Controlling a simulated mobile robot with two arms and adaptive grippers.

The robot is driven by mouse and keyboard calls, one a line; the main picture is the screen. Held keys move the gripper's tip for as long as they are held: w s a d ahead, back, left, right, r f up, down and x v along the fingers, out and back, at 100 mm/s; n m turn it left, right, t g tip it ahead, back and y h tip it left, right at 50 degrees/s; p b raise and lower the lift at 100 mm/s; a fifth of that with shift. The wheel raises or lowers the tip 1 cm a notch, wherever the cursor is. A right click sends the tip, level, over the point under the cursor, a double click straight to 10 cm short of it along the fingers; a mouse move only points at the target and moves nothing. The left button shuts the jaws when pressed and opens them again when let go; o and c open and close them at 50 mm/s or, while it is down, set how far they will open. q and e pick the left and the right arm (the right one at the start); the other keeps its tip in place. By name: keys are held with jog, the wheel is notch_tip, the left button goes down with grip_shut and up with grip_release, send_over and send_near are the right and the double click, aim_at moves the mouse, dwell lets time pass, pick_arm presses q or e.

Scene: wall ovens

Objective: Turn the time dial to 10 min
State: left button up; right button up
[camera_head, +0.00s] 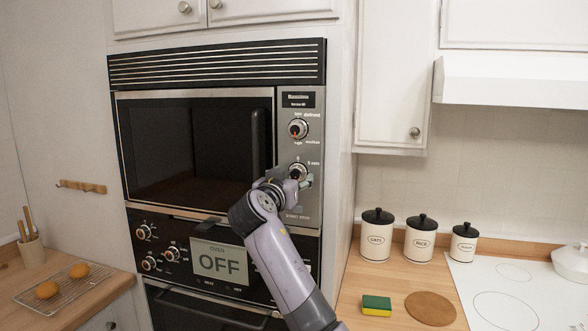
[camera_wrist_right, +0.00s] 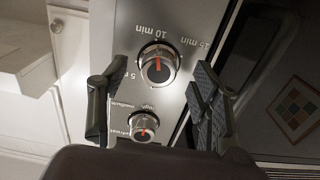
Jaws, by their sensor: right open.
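The time dial (camera_head: 298,171) is the lower knob on the microwave's right-hand panel, partly hidden by my right gripper (camera_head: 296,184) in the head view. In the right wrist view, which is upside down, the time dial (camera_wrist_right: 158,66) is a round metal knob with a red mark. The mark is close to upright in line with the "10 min" label; which of its ends is the pointer is hard to tell. My right gripper (camera_wrist_right: 158,80) is open, with one finger on each side of the dial and apparent gaps between. My left gripper is not in view.
The upper dial (camera_head: 298,128) sits above the time dial; it also shows in the wrist view (camera_wrist_right: 143,127). The microwave door handle (camera_head: 258,140) stands out close to the left. Oven knobs and an "OFF" display (camera_head: 221,263) are below. Canisters (camera_head: 420,240) stand right.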

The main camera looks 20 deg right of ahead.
jog(key=shift+x, duration=0.85)
jog(key=shift+d, duration=0.15)
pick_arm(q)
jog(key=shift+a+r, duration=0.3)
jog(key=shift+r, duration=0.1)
pick_arm(e)
jog(key=shift+w, duration=0.1)
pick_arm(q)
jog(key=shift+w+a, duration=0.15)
pick_arm(e)
jog(key=c, duration=1.2)
jog(key=shift+o, duration=0.2)
jog(key=shift+f+n, duration=0.1)
jog(key=shift+n, duration=0.3)
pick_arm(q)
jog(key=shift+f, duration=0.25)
pick_arm(e)
jog(key=o, duration=1.2)
jog(key=shift+c, duration=0.2)
